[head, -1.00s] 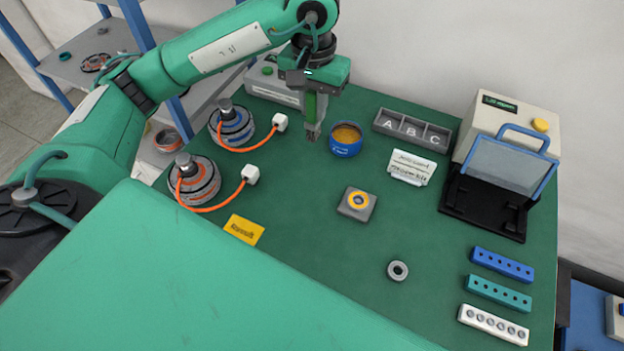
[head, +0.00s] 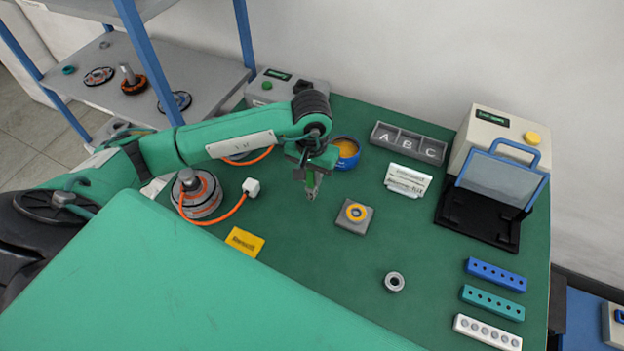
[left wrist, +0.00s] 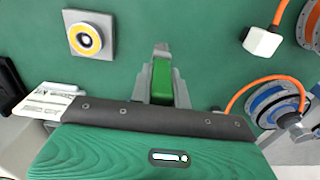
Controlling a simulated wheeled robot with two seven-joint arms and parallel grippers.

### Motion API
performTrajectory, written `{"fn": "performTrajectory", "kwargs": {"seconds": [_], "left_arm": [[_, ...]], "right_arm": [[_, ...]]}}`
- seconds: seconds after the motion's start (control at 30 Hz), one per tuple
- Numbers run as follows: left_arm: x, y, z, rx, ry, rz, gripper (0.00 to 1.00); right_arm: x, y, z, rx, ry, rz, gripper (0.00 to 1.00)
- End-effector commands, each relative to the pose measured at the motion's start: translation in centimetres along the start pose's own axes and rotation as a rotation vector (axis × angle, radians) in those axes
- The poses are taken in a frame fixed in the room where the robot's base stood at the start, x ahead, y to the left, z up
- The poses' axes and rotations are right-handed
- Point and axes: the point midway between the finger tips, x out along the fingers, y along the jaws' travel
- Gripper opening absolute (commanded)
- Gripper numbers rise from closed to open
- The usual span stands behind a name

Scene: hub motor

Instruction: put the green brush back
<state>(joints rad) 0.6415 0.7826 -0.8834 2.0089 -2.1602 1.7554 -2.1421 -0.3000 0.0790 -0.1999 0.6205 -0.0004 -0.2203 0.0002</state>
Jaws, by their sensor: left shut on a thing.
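My left gripper (head: 313,192) points down over the green bench, just in front of the blue tin and left of the grey block. It is shut on the green brush (left wrist: 162,84), whose green handle shows between the fingers in the left wrist view (left wrist: 162,90). The brush's bristles are hard to make out. The blue tin (head: 346,164), with yellow-orange contents, is partly covered by my gripper in the head view. My right gripper is not in view.
The grey block with a yellow ring (head: 354,217) stands close to the right. A hub motor (head: 198,196) with an orange cable is at left, another partly hidden behind my arm. An A-B-C tray (head: 408,145), white cards (head: 407,180) and a tester (head: 498,165) stand farther right.

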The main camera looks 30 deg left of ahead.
Motion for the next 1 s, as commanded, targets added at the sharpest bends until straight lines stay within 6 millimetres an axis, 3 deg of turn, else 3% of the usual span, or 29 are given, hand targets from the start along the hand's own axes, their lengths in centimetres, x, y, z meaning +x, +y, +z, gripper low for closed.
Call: {"fn": "performTrajectory", "kwargs": {"seconds": [0.2,0.6,0.63,0.73,1.0], "left_arm": [[2.9,0.0,0.1,-0.001,-0.004,-0.001,0.00],[3.5,0.0,0.1,0.000,-0.001,-0.001,0.00],[3.4,0.0,0.1,0.000,-0.001,-0.001,0.22],[3.3,0.0,0.1,0.000,-0.001,0.000,0.40],[3.3,0.0,0.1,0.000,-0.001,0.000,0.40]], "right_arm": [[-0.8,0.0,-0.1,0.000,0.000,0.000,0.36],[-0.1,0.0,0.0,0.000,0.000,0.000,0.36],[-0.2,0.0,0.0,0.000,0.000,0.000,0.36],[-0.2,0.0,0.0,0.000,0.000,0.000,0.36],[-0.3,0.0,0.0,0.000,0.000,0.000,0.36]]}}
